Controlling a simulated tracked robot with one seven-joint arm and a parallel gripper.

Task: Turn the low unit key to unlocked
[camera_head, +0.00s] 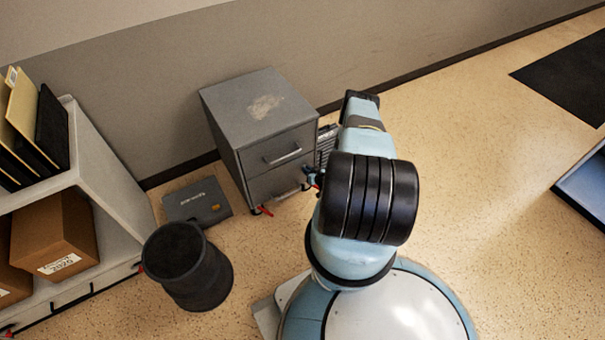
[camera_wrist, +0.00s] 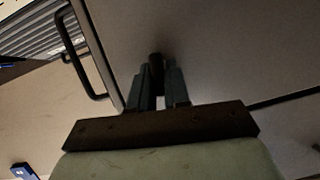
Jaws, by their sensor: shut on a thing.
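The low unit (camera_head: 258,115) is a grey two-drawer cabinet on casters against the wall in the head view. My gripper (camera_head: 312,178) is mostly hidden behind my arm there, close to the right side of the lower drawer front. In the wrist view, my gripper (camera_wrist: 157,82) is close in front of the grey unit front (camera_wrist: 220,50). Its two fingers are shut on a small dark upright piece, seemingly the key (camera_wrist: 156,66). The key's turn position and any lock marking cannot be made out. A dark bar handle (camera_wrist: 85,60) shows left of the fingers.
A black waste bin (camera_head: 185,265) and a flat grey case (camera_head: 198,203) stand on the floor left of the unit. A shelf (camera_head: 110,170) with boxes and folders is at far left. A slatted grey object (camera_head: 327,140) is right of the unit.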

